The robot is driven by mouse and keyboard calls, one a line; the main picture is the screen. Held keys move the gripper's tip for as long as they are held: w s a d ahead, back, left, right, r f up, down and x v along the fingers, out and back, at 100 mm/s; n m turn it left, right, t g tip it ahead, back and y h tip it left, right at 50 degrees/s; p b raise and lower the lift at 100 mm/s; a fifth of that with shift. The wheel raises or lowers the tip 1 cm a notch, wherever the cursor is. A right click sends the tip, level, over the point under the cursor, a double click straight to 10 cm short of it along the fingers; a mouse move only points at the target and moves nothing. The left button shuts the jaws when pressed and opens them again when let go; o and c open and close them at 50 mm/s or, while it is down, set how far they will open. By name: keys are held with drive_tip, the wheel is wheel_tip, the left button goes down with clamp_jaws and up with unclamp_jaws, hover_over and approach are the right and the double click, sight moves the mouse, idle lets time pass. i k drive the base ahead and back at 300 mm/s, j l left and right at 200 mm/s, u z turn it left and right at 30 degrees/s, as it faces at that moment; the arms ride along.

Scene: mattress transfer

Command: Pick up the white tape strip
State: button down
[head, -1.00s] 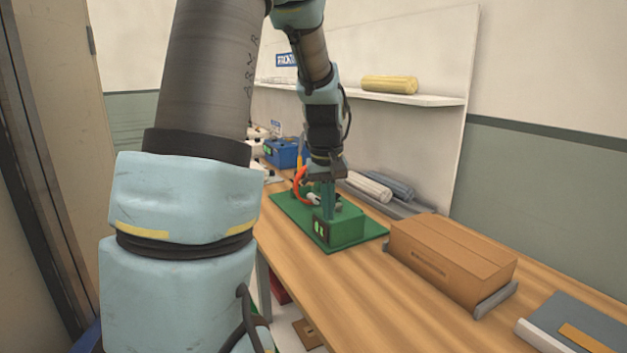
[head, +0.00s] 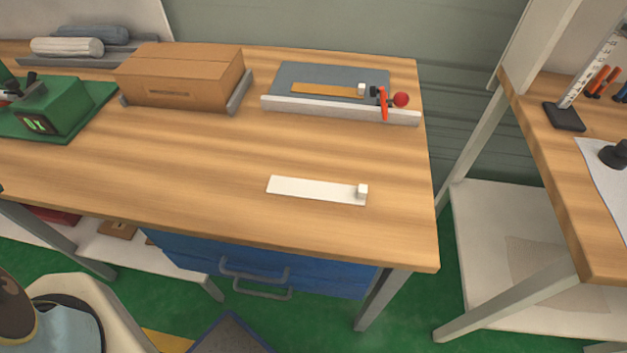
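The white tape strip (head: 310,190) lies flat on the wooden table (head: 200,190), near its front right part. A small white block (head: 362,193) stands at the strip's right end. Nothing touches or covers the strip. My gripper is out of the frame now, so its state does not show.
A cardboard box (head: 180,75) stands at the back, left of a grey board (head: 330,75) with an orange strip and a red-knobbed clamp (head: 384,103). A green device (head: 60,112) sits at the far left. Blue drawers (head: 265,262) hang below. A second table (head: 560,170) stands at right.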

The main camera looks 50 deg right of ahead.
sight(289, 186)
drive_tip(key=k+l, duration=0.35)
drive_tip(key=k, duration=0.15)
drive_tip(key=k+l, duration=0.3)
drive_tip(key=k, duration=0.25)
drive_tip(key=k+l+u, duration=0.1)
drive_tip(key=k+l, duration=0.25)
drive_tip(key=k, duration=0.15)
drive_tip(key=k+l, duration=0.3)
drive_tip(key=k, duration=0.25)
